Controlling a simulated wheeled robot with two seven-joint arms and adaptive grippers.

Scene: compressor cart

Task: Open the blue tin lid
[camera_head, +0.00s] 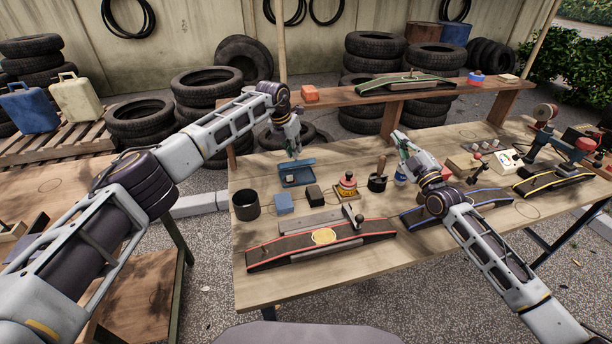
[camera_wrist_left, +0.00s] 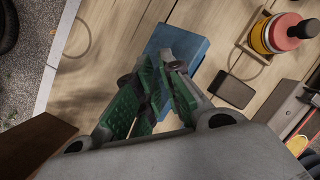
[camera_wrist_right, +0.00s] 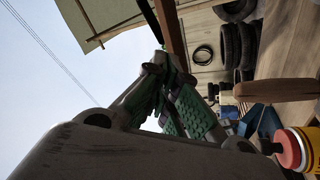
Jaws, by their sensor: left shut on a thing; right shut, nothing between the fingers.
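The blue tin (camera_head: 298,181) stands on the workbench, left of centre. Its lid (camera_head: 305,162) is tilted up at the back, and a dark inside with something small in it shows below. My left gripper (camera_head: 295,152) comes down from above onto the raised lid and is shut on its edge. In the left wrist view the fingertips (camera_wrist_left: 160,68) meet against the blue lid (camera_wrist_left: 185,45), hiding part of it. My right gripper (camera_head: 402,140) is shut and empty, held above the bench to the right. It also shows in the right wrist view (camera_wrist_right: 158,68).
A dark cup (camera_head: 246,205), a blue block (camera_head: 284,203) and a dark block (camera_head: 314,193) stand close to the tin. A raised shelf (camera_head: 380,92) runs behind.

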